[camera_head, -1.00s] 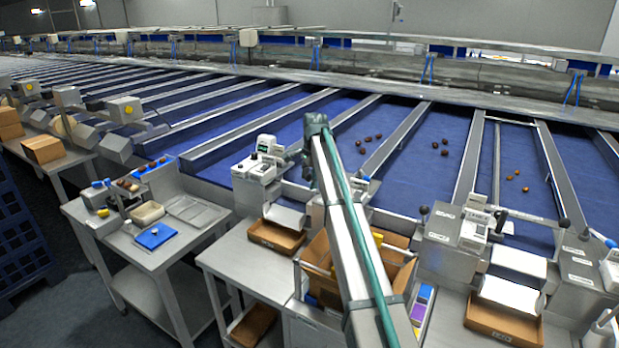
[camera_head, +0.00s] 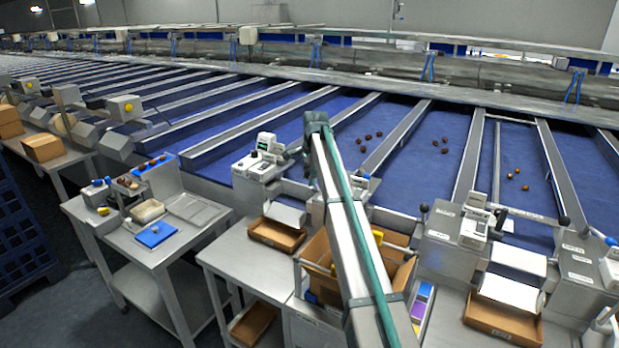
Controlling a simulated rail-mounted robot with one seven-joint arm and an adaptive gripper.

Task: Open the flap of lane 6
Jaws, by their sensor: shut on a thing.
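My arm (camera_head: 345,230) rises from the bottom of the view to its elbow (camera_head: 316,124), in front of one lane's front end. My gripper is hidden behind my arm, so its fingers and what they hold do not show. The lanes are blue sloping beds between metal rails. Front units with black ball handles show at the lane to the right of my arm (camera_head: 424,209) and at the far right (camera_head: 564,221). The lane numbers are too small to read, so I cannot tell which is lane 6 or how its flap stands.
Dark dates lie on the lane beside my arm (camera_head: 365,137) and the one to its right (camera_head: 440,146). Brown trays (camera_head: 277,236) (camera_head: 488,321) and an open carton (camera_head: 322,250) stand below the lanes. A steel cart (camera_head: 185,238) stands at the left.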

